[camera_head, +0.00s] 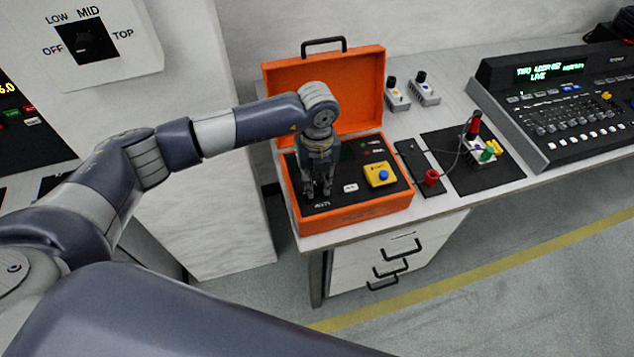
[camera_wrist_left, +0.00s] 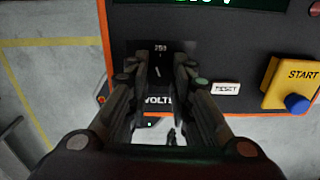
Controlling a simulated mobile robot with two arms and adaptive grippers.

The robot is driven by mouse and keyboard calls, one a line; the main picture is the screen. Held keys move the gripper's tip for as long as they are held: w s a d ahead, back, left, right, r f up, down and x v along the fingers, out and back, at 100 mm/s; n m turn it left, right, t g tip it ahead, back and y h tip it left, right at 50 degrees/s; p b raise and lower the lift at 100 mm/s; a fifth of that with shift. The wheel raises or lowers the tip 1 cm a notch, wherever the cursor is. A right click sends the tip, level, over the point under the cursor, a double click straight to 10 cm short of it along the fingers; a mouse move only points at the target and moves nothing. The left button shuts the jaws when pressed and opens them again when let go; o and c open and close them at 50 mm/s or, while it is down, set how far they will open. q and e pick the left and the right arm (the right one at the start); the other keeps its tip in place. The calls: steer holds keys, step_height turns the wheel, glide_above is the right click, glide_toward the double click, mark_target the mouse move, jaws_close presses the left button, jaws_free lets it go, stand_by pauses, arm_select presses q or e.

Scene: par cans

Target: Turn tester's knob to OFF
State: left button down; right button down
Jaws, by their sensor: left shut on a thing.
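The tester is an open orange case (camera_head: 355,215) with a black panel, standing on the bench in the head view. In the left wrist view its orange rim (camera_wrist_left: 104,45) runs along the left of the panel. My left gripper (camera_head: 318,194) points down at the left part of this panel. In the left wrist view its fingers (camera_wrist_left: 157,75) are closed around the dark knob (camera_wrist_left: 158,71), which bears a white pointer line. The fingers hide most of the knob, and the small scale marks are hard to read. My right gripper is not in view.
On the panel, right of the gripper, are a white RESET button (camera_wrist_left: 226,88) and a yellow START box (camera_wrist_left: 293,82) with a blue button. The raised lid (camera_head: 345,95) stands behind. A black mat with cabled parts and a mixing console (camera_head: 570,100) are to the right.

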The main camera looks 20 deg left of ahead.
mark_target(317, 185)
arm_select(q)
steer(key=n, duration=0.3)
steer(key=shift+w+r+n, duration=0.1)
steer(key=shift+n, duration=0.3)
steer(key=n, duration=0.3)
steer(key=shift+n, duration=0.3)
steer(key=n, duration=0.6)
steer(key=shift+n+p, duration=0.3)
steer(key=c, duration=1.4)
jaws_free()
steer(key=shift+a, duration=0.1)
steer(key=shift+o, duration=0.2)
step_height(317, 185, up, 12)
